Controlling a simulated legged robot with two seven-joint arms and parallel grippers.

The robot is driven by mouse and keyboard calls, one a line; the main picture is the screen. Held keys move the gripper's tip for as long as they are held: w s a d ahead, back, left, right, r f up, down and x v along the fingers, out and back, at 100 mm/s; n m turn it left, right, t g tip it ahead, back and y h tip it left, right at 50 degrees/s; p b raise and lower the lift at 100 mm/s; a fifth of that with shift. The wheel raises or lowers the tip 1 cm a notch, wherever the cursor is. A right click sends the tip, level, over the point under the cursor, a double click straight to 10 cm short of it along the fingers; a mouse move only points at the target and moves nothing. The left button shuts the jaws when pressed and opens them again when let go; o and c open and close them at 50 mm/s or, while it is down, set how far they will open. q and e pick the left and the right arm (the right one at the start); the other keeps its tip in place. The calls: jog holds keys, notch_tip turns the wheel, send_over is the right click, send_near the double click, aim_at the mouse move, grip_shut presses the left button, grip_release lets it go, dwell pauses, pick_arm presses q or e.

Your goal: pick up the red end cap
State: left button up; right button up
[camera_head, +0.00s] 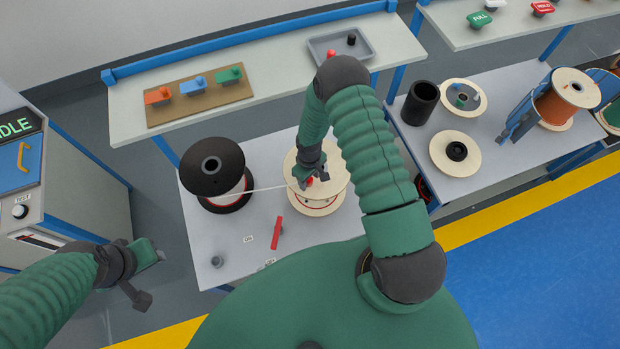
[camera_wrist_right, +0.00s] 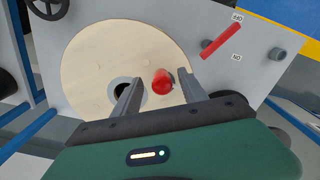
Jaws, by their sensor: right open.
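A red end cap (camera_wrist_right: 162,82) shows between the two fingers of my right gripper (camera_wrist_right: 160,88) in the right wrist view, closer to the right finger. The right gripper is open, with gaps on both sides of the cap. In the head view the right gripper (camera_head: 308,178) is low over the wooden spool (camera_head: 332,176), and a bit of red shows beside its fingers. I cannot tell whether the cap touches the spool face (camera_wrist_right: 90,65). My left gripper (camera_head: 143,275) is open and empty at the lower left, away from the spools.
A black spool (camera_head: 212,165) stands left, with a pale cable (camera_head: 265,189) running to the wooden spool. A red lever (camera_head: 277,233) is on the table (camera_head: 240,262) front. A grey tray (camera_head: 365,47) on the back shelf holds another red piece (camera_head: 331,54) and a black piece (camera_head: 351,40).

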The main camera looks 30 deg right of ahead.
jog(key=shift+a, duration=0.15)
jog(key=shift+a+r, duration=0.1)
jog(key=shift+a, duration=0.05)
jog(key=c, duration=0.9)
grip_shut()
pick_arm(q)
jog(key=shift+s+a, duration=0.15)
jog(key=shift+a, duration=0.05)
pick_arm(e)
jog(key=shift+d, duration=0.25)
pick_arm(q)
jog(key=shift+f, duration=0.15)
